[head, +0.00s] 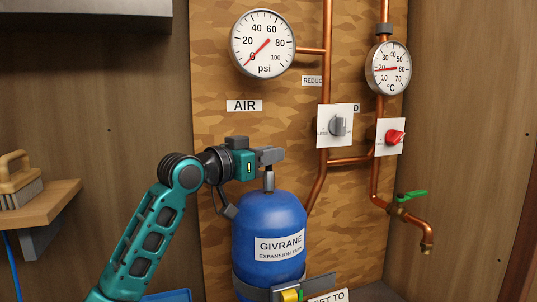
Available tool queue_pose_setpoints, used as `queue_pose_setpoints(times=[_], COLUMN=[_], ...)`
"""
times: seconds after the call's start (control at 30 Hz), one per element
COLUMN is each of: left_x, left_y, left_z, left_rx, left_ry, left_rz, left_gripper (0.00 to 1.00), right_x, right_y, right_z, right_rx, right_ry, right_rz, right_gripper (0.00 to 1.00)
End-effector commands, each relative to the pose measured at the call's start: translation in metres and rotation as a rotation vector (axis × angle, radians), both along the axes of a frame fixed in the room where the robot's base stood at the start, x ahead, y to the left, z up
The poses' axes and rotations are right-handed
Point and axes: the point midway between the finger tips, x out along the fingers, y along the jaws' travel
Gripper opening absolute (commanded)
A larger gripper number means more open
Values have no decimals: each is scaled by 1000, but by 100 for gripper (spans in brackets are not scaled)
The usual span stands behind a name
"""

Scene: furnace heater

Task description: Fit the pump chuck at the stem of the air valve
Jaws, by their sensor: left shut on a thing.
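The blue expansion tank (270,222) stands upright at lower centre, labelled GIVRANE. A short dark upright piece (268,182) rises from its top, where the air valve is. My left gripper (269,156) is directly above it, with its grey fingers shut on what seems to be the pump chuck. The fingers mostly hide the chuck. I cannot tell where the chuck ends and the valve stem begins, or whether it is seated. My right gripper is not in view.
A psi gauge (263,44) under 0–100 marks hangs above, with its needle near 0. Copper pipes, a grey knob (339,126), a red knob (395,137) and a green-handled tap (411,196) are to the right. A wooden shelf (40,203) with a brush is left.

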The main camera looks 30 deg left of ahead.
Motion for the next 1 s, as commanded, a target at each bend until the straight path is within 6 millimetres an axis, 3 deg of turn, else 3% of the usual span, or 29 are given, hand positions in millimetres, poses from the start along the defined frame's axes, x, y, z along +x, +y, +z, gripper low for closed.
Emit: queue_pose_setpoints(times=[0.1, 0.13, 0.43, 0.77, 1.0], left_x=[1, 1, 0, -4, -43], left_y=[-1, -1, 0, 2, 16], left_z=[-4, -4, -3, -3, -5], left_rx=[1, 2, 1, 1, 6], left_ry=[10, 11, 8, 7, 8], left_rz=[-1, -1, -1, 0, 1], left_gripper=[0, 19, 48, 48, 48], right_x=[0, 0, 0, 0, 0], right_y=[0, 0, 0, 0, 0], right_z=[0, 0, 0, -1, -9], right_rx=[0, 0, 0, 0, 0], right_ry=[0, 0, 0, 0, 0], right_rz=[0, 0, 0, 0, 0], right_gripper=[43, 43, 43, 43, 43])
